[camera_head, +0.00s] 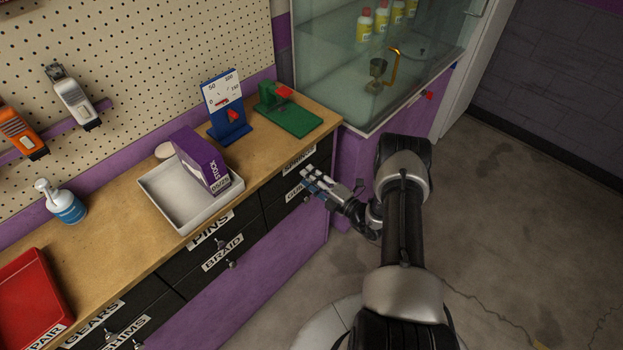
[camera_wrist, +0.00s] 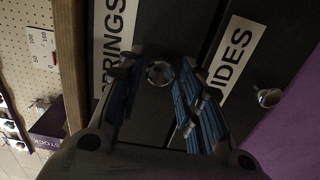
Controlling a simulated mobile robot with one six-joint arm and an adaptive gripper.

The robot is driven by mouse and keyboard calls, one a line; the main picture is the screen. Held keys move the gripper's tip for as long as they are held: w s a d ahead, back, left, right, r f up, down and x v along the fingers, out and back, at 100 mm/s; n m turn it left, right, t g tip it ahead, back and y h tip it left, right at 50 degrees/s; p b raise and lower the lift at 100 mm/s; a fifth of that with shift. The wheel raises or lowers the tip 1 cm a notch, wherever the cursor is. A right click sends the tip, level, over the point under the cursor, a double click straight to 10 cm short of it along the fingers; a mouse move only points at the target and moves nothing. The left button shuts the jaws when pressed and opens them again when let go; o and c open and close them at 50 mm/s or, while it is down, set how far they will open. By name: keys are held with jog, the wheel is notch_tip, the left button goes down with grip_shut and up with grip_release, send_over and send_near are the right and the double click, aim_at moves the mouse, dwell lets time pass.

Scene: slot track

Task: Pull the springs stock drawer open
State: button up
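The springs drawer (camera_wrist: 160,30) is a dark drawer front with a white label reading SPRINGS (camera_wrist: 114,40) in the wrist view. It looks closed, flush with the counter front. Its round metal knob (camera_wrist: 160,73) shows between my fingertips. In the head view its label (camera_head: 298,157) sits under the counter's right end, partly hard to read. My gripper (camera_head: 316,178) is at the drawer fronts there. In the wrist view my gripper (camera_wrist: 161,78) has its blue-padded fingers apart on either side of the knob, with a visible gap; I see no clear contact.
The GUIDES drawer (camera_wrist: 236,65) with its own knob (camera_wrist: 268,97) is just below. PINS (camera_head: 210,230) and BRAID (camera_head: 222,254) drawers lie left. A white tray (camera_head: 165,201) with a purple box (camera_head: 200,160) and a green fixture (camera_head: 290,110) stand on the counter (camera_head: 120,225).

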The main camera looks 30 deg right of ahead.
grip_shut()
dwell(0.4)
jog(key=v, duration=1.9)
jog(key=shift+r, duration=0.1)
jog(key=shift+o, duration=1.9)
grip_release()
jog(key=shift+s, duration=0.15)
jog(key=v, duration=1.2)
